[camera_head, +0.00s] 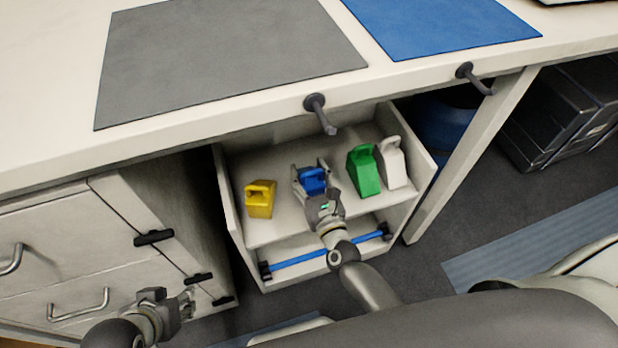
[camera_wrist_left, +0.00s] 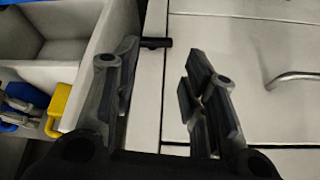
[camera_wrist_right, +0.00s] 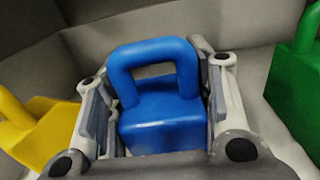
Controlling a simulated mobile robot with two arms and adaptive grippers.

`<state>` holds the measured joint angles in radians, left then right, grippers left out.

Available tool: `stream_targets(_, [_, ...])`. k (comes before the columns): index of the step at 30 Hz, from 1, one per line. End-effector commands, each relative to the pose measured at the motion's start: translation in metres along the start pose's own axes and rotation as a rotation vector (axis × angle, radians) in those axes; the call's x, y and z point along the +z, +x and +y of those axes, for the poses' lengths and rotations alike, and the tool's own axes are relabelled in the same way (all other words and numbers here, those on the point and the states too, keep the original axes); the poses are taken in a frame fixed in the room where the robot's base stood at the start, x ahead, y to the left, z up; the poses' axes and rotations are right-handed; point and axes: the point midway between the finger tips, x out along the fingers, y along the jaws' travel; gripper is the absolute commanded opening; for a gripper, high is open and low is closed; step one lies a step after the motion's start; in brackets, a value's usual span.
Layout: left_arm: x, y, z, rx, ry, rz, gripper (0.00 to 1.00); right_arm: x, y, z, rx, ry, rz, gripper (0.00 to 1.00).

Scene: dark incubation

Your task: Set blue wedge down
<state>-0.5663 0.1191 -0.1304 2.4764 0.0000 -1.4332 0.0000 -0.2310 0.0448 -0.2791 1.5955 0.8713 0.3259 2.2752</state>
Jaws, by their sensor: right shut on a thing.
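The blue wedge (camera_head: 313,181) is inside the open drawer (camera_head: 272,232), between the yellow wedge and the green wedge. In the right wrist view the blue wedge (camera_wrist_right: 160,110) stands upright, handle up, between my fingers. My right gripper (camera_head: 312,178) is shut on it; it also shows in the right wrist view (camera_wrist_right: 158,120). Whether the wedge's base touches the drawer floor is hidden. My left gripper (camera_head: 188,305) is empty and open near the cabinet front; its fingers stand apart in the left wrist view (camera_wrist_left: 160,95).
In the drawer stand a yellow wedge (camera_head: 260,199) at left, a green wedge (camera_head: 363,171) and a white wedge (camera_head: 391,162) at right. A blue bar handle (camera_head: 325,257) crosses the drawer front. Dark hooks (camera_head: 319,113) jut from the counter edge above. The counter holds a grey mat (camera_head: 220,55) and a blue mat (camera_head: 440,22).

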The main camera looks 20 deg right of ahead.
Motion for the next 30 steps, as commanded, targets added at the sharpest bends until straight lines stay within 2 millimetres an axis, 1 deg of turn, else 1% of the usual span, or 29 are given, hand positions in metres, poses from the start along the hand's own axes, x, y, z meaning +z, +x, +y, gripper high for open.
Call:
stream_targets(8, [-0.003,0.000,0.001,0.001,0.000,0.012,0.40,0.001,0.001,0.000,0.000,0.000,-0.003,0.00])
stream_targets(19, [-0.014,0.003,0.002,0.003,0.002,0.061,0.40,-0.001,0.001,0.000,0.000,0.000,-0.003,0.00])
stream_targets(20, [-0.015,0.002,0.002,0.003,0.002,0.065,0.40,-0.002,0.000,0.000,0.000,0.000,-0.001,0.52])
stream_targets(24, [-0.015,0.002,0.002,0.003,0.002,0.066,0.40,-0.002,0.000,0.000,0.000,0.000,-0.001,0.70])
stream_targets(30, [-0.015,0.002,0.002,0.003,0.002,0.064,0.40,-0.002,0.000,0.000,0.000,0.000,-0.001,0.71])
